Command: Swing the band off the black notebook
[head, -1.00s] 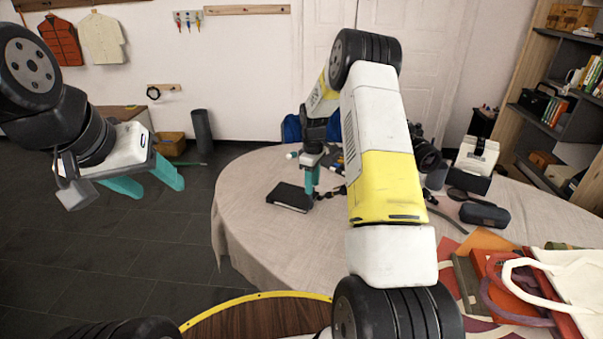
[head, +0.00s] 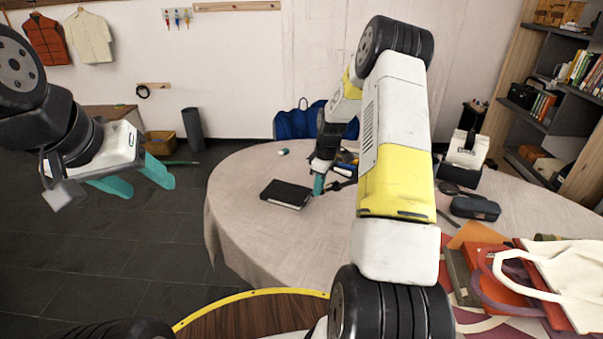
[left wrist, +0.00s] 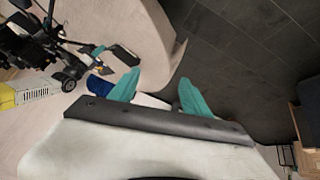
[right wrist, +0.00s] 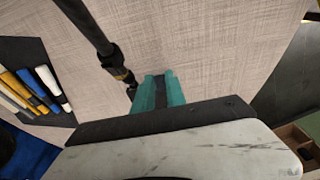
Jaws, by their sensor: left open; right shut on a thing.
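The black notebook (head: 286,194) lies closed on the round table, left of my right gripper in the head view. It also shows in the left wrist view (left wrist: 122,55). My right gripper (head: 318,189) is low over the table beside the notebook's right edge. In the right wrist view its teal fingers are shut on a narrow dark strip, apparently the band (right wrist: 161,93). The fingers hide most of the band, and whether it still touches the notebook I cannot tell. My left gripper (head: 143,180) is open and empty, out over the floor left of the table.
A case of pens (right wrist: 38,85) and a dark rod (right wrist: 92,35) lie near the right gripper. A grey pouch (head: 475,208) and bags (head: 560,275) are on the right. The table's left part (head: 238,215) is clear.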

